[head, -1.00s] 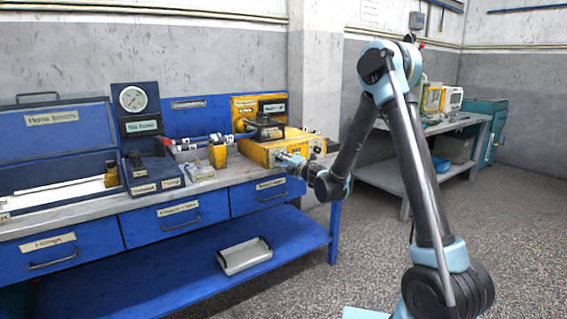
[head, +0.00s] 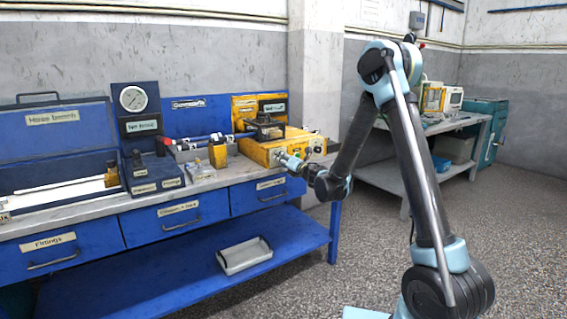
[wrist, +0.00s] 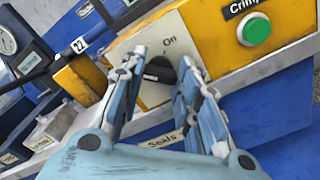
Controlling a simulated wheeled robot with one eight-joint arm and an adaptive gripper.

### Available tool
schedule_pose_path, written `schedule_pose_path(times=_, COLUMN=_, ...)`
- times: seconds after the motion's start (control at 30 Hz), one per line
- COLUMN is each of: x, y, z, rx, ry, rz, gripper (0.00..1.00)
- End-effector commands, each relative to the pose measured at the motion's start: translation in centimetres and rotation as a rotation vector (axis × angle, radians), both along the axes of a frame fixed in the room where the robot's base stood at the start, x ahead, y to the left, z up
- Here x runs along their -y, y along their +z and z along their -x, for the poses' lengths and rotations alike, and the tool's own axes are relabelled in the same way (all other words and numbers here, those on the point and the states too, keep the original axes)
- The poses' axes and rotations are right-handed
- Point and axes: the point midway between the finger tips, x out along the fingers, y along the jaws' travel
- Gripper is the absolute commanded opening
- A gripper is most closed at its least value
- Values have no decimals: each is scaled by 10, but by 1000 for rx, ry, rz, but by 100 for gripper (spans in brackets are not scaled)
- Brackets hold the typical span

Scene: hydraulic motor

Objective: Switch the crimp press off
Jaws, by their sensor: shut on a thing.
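The crimp press is a yellow box (head: 262,153) at the right end of the blue workbench. In the wrist view its yellow front (wrist: 203,27) carries a pale plate (wrist: 135,43) marked "On" and a green round button (wrist: 254,30) to the right. A black rotary knob (wrist: 160,69) sits on the plate, below the word "On". My gripper (wrist: 163,62) is shut on this knob, one finger on each side. The fingers hide part of the knob and plate. In the head view my gripper (head: 283,157) is at the press's front.
A gauge stand (head: 134,100), a small yellow block (head: 217,155) and hose parts stand left of the press. Labelled drawers, one marked "Seals" (wrist: 162,142), lie below. A grey tray (head: 244,256) rests on the lower shelf. The floor on the right is clear.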

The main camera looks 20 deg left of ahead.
Motion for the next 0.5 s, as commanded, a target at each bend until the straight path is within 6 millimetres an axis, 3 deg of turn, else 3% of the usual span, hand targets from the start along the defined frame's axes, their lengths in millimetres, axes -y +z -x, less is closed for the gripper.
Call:
schedule_pose_path(times=0.37, x=0, y=0, z=-2, rx=4, ry=-3, rz=3, gripper=6)
schedule_pose_path(times=0.4, x=0, y=0, z=-2, rx=3, ry=-4, rz=4, gripper=37)
schedule_pose_path(times=0.47, x=0, y=0, z=-2, rx=3, ry=-3, rz=3, gripper=50)
schedule_pose_path(times=0.5, x=0, y=0, z=-2, rx=3, ry=-3, rz=3, gripper=50)
